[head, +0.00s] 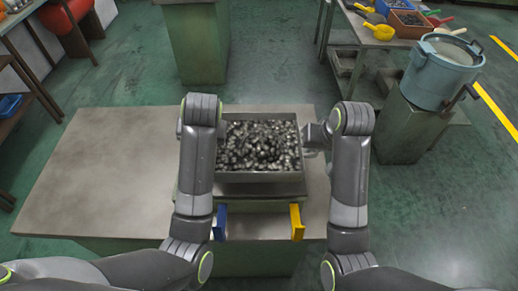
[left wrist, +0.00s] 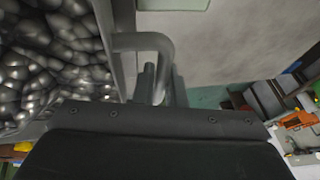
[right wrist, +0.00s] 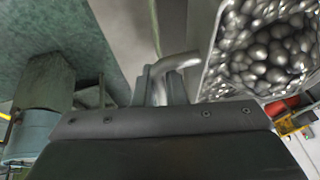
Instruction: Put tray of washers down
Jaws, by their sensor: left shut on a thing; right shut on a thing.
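The grey metal tray (head: 262,177) is heaped with dark, shiny washers (head: 260,145) and looks level in the head view. My left gripper (left wrist: 158,85) is shut on the bent handle (left wrist: 150,42) at the tray's left side. In the head view my left wrist hides that grip. My right gripper (head: 314,138) is shut on the handle at the tray's right side; that handle (right wrist: 178,62) shows in the right wrist view. The tray is over the grey tabletop (head: 95,185). I cannot tell whether its underside touches anything.
A blue handle (head: 220,222) and a yellow handle (head: 297,221) stick out below the tray's near side. The tabletop is bare to the left. A blue bucket (head: 440,75) stands on a green pedestal at right. A green cabinet (head: 197,45) stands behind.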

